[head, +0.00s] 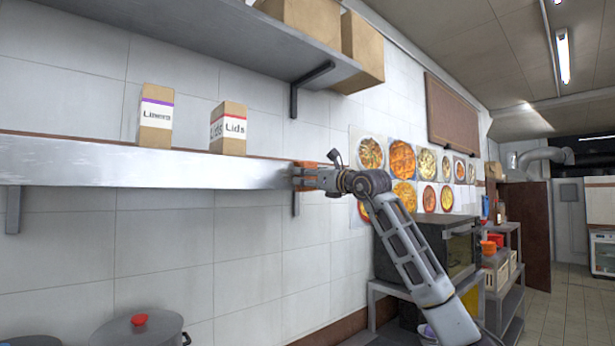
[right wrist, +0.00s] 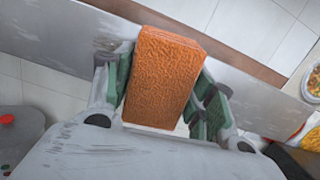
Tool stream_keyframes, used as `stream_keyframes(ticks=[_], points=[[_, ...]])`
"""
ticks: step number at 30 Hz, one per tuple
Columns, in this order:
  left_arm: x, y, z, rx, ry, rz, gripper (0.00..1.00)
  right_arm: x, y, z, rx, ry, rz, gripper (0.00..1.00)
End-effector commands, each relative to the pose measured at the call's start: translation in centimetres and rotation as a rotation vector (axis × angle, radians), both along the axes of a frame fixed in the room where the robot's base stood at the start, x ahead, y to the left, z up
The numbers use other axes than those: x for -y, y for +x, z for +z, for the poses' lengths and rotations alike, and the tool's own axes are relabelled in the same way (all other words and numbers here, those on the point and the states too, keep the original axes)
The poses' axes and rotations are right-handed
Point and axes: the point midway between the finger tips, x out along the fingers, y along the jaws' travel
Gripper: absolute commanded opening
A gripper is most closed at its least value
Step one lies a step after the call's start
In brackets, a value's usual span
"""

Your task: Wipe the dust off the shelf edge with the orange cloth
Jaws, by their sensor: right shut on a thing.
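The orange cloth (head: 304,164) looks like a thick textured block. My right gripper (head: 297,178) is shut on it at the right end of the lower shelf's front edge (head: 160,168). In the right wrist view the cloth (right wrist: 163,75) sits between the green finger pads, against or very near the metal edge (right wrist: 258,102); exact contact is hidden. Pale streaks that look like dust (head: 30,150) show on the edge's left part. Greyish smudges (right wrist: 108,45) also show left of the cloth in the wrist view. My left gripper is not in view.
Two boxes, Liners (head: 155,117) and Lids (head: 229,130), stand on the shelf above the edge. An upper shelf (head: 200,45) holds cartons. A stockpot (head: 140,328) stands below at the left. A dark oven (head: 440,250) is at the right. The space before the edge's left part looks clear.

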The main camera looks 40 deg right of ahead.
Motion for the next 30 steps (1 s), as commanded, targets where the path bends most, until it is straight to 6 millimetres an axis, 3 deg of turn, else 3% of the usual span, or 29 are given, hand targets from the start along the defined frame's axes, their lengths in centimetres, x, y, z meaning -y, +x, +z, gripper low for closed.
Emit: stream_keyframes(ticks=[15, 30], points=[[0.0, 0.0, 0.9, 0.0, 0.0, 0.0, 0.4, 2.8, 0.4, -0.1, -0.003, 0.001, -0.003, 0.36], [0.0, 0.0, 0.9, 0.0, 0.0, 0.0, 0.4, 2.9, 0.3, -0.1, -0.003, -0.001, -0.002, 0.36]])
